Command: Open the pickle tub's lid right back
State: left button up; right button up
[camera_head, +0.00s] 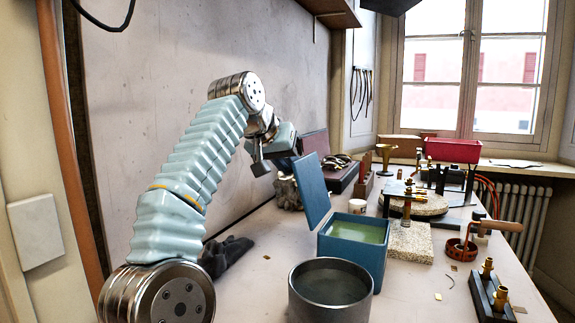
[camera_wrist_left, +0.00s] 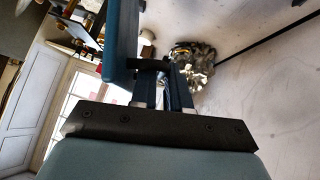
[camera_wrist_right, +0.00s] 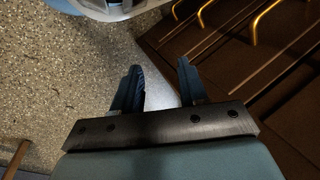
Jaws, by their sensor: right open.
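The pickle tub (camera_head: 352,262) is a blue box with green liquid (camera_head: 357,230) inside, standing on the bench. Its blue lid (camera_head: 311,188) stands up from the tub's left edge, near upright and leaning a little to the left. My left gripper (camera_head: 262,166) is just left of the lid's upper part. In the left wrist view the lid (camera_wrist_left: 122,45) is a blue slab beside the fingers, not between them; whether they touch it is unclear. My left fingers (camera_wrist_left: 165,80) look close together. My right gripper (camera_wrist_right: 160,85) is open and empty above a speckled floor.
A round grey pot (camera_head: 330,291) stands in front of the tub. A dark glove-like cloth (camera_head: 225,256) lies to its left, and a crumpled metallic object (camera_head: 288,193) stands behind the lid. A speckled block (camera_head: 411,243) and brass parts are to the right.

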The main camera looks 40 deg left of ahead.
pick_arm(q)
jog(key=o, duration=0.3)
jog(key=shift+w+d+f, duration=0.1)
jog(key=shift+d+f, duration=0.1)
jog(key=shift+f, duration=0.1)
jog(key=p+v, duration=0.1)
jog(key=v, duration=0.7)
jog(key=shift+w+a+r, duration=0.1)
jog(key=shift+a+r, duration=0.05)
